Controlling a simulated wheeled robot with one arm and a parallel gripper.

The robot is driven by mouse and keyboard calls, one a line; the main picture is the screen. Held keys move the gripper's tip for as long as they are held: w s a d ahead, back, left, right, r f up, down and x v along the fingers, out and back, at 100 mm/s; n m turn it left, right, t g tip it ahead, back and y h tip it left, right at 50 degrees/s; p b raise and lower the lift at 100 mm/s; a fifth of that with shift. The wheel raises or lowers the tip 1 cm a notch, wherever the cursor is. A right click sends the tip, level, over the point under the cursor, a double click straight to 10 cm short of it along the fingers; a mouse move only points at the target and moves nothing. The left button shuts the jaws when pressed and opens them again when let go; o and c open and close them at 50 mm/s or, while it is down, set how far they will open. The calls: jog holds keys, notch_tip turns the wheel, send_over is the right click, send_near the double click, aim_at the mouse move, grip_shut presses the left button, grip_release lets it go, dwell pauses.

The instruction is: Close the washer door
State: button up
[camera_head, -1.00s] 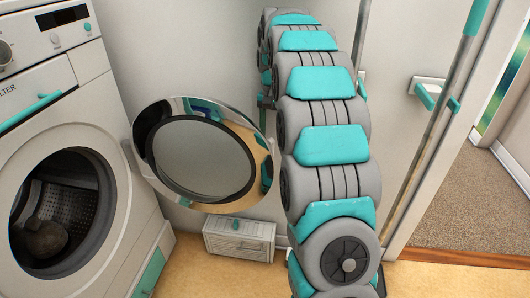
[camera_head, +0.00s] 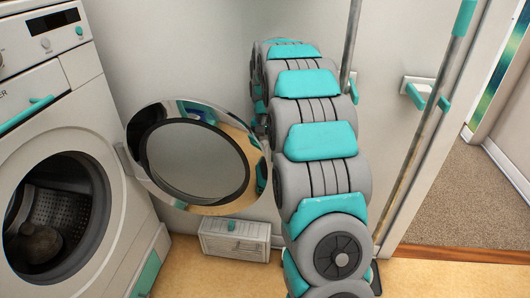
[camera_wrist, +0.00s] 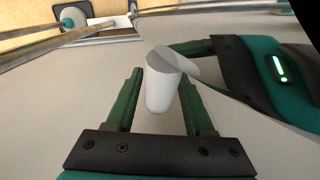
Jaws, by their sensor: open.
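The washer (camera_head: 75,125) stands at the left in the head view. Its round door (camera_head: 195,160), with a shiny metal rim and grey glass, is swung wide open to the right. The drum opening is uncovered and a dark grey item (camera_head: 38,245) lies inside. My arm reaches away beside the door's right edge; my gripper is hidden there. In the wrist view my gripper (camera_wrist: 160,76) is open, its two green fingers apart.
A small white box (camera_head: 235,240) is low at the wall below the door. A pale wall (camera_head: 190,50) is behind. Upright metal poles (camera_head: 425,125) and a teal handle (camera_head: 414,96) are at the right, near a doorway with carpet (camera_head: 460,190).

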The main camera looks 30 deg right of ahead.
grip_shut()
jog(key=shift+a, duration=0.15)
dwell(1.2)
